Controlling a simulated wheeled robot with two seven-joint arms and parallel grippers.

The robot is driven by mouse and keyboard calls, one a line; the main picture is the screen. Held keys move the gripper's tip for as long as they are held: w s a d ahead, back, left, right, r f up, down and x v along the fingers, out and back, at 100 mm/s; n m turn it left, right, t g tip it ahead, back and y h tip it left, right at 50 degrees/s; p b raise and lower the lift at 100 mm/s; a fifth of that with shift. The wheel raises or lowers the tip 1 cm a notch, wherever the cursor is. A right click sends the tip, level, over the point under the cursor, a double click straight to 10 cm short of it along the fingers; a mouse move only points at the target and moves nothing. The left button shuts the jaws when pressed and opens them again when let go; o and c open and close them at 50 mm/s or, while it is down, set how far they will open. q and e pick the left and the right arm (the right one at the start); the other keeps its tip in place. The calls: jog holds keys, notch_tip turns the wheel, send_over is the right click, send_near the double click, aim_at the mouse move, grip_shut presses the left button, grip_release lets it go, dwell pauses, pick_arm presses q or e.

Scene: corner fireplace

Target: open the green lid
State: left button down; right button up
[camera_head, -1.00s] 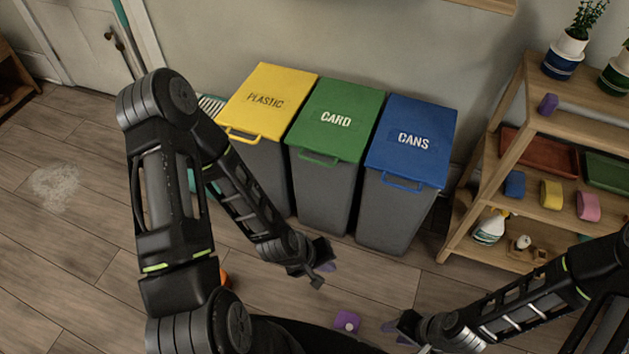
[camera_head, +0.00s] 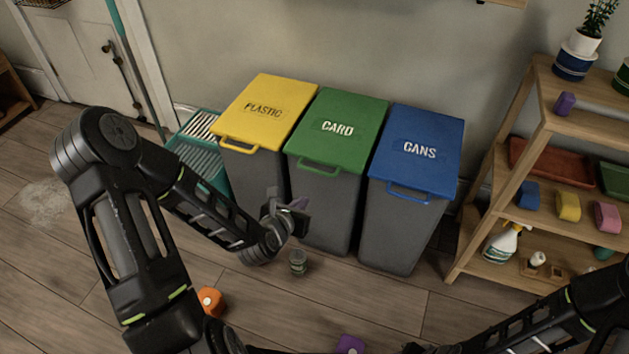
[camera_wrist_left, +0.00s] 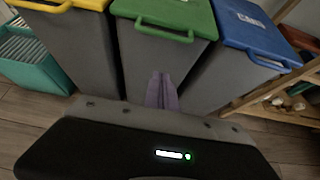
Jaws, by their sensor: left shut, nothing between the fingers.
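The green lid (camera_head: 338,128), marked CARD, lies flat and shut on the middle grey bin (camera_head: 325,205). Its green bar handle (camera_head: 319,165) sticks out at the front edge. In the left wrist view the green lid (camera_wrist_left: 165,12) and its handle (camera_wrist_left: 164,33) show at the top. My left gripper (camera_head: 301,204) is shut and empty, in front of the bins and below the handle, apart from it. Its purple fingers (camera_wrist_left: 161,90) point toward the middle bin. Only a dark bit of my right gripper (camera_head: 412,348) shows at the bottom edge; its fingers are hidden.
The yellow PLASTIC lid (camera_head: 266,110) and blue CANS lid (camera_head: 418,148) are close on either side, both shut. A teal crate (camera_head: 205,155) stands left. A wooden shelf (camera_head: 540,140) stands right. A small jar (camera_head: 298,262) and an orange object (camera_head: 211,301) are on the floor.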

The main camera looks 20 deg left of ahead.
pick_arm(q)
jog(key=shift+f, duration=0.1)
jog(key=w+f+b, duration=0.1)
jog(key=w, duration=0.8)
jog(key=shift+w+a+b, duration=0.15)
jog(key=shift+a+b, duration=0.1)
jog(key=shift+b, duration=0.1)
jog(key=shift+r, duration=0.1)
